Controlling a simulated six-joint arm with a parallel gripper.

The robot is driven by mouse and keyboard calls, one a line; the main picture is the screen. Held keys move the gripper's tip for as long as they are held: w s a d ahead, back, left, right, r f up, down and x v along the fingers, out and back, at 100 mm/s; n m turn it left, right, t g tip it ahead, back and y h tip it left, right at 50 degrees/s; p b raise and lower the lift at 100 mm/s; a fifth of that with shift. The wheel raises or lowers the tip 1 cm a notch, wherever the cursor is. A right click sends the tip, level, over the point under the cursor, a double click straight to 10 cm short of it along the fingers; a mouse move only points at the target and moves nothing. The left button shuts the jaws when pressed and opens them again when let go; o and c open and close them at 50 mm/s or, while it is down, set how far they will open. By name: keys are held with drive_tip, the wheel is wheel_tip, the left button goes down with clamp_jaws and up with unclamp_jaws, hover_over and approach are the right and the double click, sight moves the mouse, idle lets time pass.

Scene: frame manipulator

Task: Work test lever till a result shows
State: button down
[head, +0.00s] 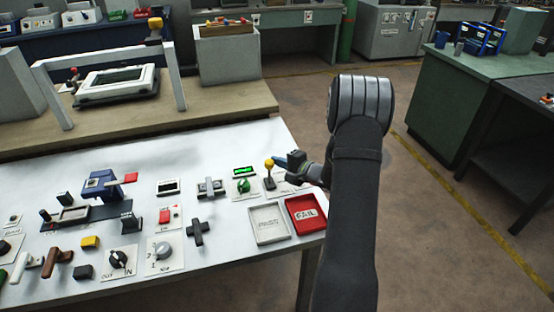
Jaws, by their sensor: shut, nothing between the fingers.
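A lever with a yellow ball knob (269,164) stands upright on a plate near the right end of the white table. A green knob (243,185) sits below the display. The labels by the lever are partly hidden by my gripper.
A white tray (268,237) and a red tray marked FAIL (322,222) lie in front of the lever; both look empty. Open floor lies right of the table.

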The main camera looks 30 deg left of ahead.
drive_tip(key=shift+s+d, duration=0.4)
drive_tip(key=s+d+y, duration=0.1)
drive_tip(key=n+y, duration=0.1)
drive_tip(key=shift+s+d+f+n+y, duration=0.3)
drive_tip(key=shift+s+d, duration=0.05)
drive_tip(key=shift+s+d+f, duration=0.2)
drive_tip(key=shift+s+d, duration=0.1)
drive_tip(key=shift+s, duration=0.05)
